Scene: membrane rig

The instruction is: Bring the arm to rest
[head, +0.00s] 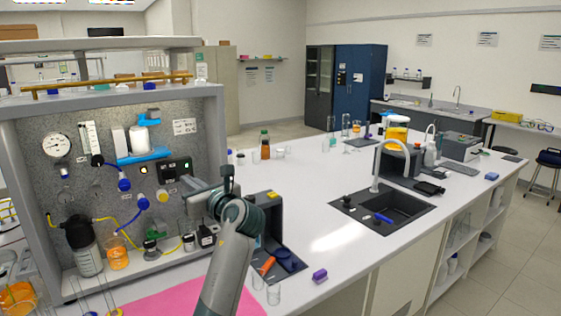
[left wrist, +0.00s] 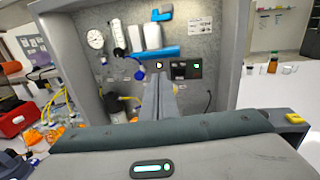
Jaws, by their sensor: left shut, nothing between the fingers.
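My left arm (head: 228,262) rises from the bottom of the head view and bends at the wrist in front of the membrane rig (head: 100,130). My left gripper (head: 192,200) points left toward the rig's grey panel, near its lower right part. In the left wrist view its fingers (left wrist: 159,98) are together with nothing between them. They appear in front of the panel, below the switch box (left wrist: 178,69); the exact gap to the panel cannot be told. My right gripper is in neither view.
A dark bottle (head: 79,240) and an orange-filled beaker (head: 117,253) stand on the rig's base. A pink mat (head: 165,299) lies in front. A black tray (head: 285,262) and a purple block (head: 320,275) are right of my arm. The white bench (head: 310,190) is clear in the middle.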

